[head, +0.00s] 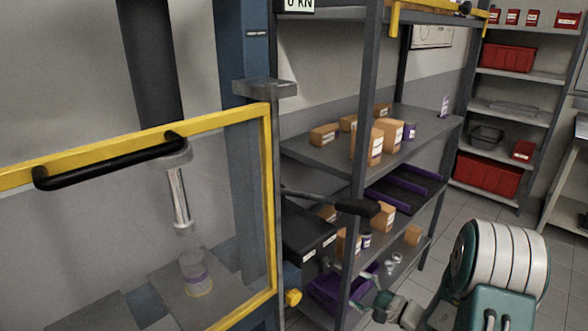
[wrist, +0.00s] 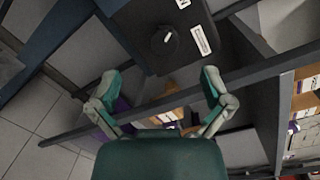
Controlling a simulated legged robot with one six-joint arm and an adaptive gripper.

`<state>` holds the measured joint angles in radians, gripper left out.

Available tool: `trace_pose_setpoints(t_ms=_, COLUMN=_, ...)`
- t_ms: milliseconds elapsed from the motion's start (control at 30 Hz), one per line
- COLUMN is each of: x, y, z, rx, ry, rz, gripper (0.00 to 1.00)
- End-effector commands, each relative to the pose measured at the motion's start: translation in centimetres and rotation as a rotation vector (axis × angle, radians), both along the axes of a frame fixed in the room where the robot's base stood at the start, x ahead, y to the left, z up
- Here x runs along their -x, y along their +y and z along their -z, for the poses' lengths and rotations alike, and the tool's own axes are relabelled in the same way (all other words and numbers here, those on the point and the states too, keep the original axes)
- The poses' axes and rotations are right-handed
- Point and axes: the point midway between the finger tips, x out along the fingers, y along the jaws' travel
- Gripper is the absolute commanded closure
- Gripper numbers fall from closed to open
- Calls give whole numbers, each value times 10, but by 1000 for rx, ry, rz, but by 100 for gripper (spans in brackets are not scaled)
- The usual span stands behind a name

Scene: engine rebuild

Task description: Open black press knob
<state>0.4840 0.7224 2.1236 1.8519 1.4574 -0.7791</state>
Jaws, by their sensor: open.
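The black press knob (wrist: 165,42) is a round dark dial with a short white mark. It is on the face of a dark control box (wrist: 150,15), beside a white label, at the top middle of the wrist view. The box (head: 308,232) also shows in the head view, fixed to the blue press column; I cannot make out the knob there. My gripper (wrist: 160,78) is open and empty, its two fingers spread wide below the knob in the wrist view and apart from it. In the head view my gripper (head: 368,293) is low, right of the box.
A press lever (head: 340,202) with a black grip sticks out above the box. A yellow-framed guard door (head: 268,210) with a black handle stands left. A grey shelf rack (head: 365,110) with cartons and purple bins stands close on the right. A yellow knob (head: 293,297) is below the box.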

Motion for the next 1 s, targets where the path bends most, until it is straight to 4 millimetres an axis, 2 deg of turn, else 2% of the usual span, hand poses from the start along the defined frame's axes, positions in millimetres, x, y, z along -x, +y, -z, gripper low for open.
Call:
trace_pose_setpoints(t_ms=33, x=5, y=14, z=-16, rx=30, ry=-5, rz=-61, gripper=1)
trace_pose_setpoints(t_ms=200, x=39, y=61, z=-58, rx=164, ry=23, rz=-291, gripper=1)
trace_pose_setpoints(t_ms=333, x=71, y=89, z=-81, rx=293, ry=45, rz=-442, gripper=1)
trace_pose_setpoints(t_ms=500, x=115, y=111, z=-102, rx=497, ry=68, rz=-601, gripper=1)
trace_pose_setpoints(t_ms=733, x=172, y=119, z=-122, rx=816, ry=80, rz=-741, gripper=1)
trace_pose_setpoints(t_ms=1000, x=223, y=102, z=-142, rx=1230, ry=44, rz=-778, gripper=1)
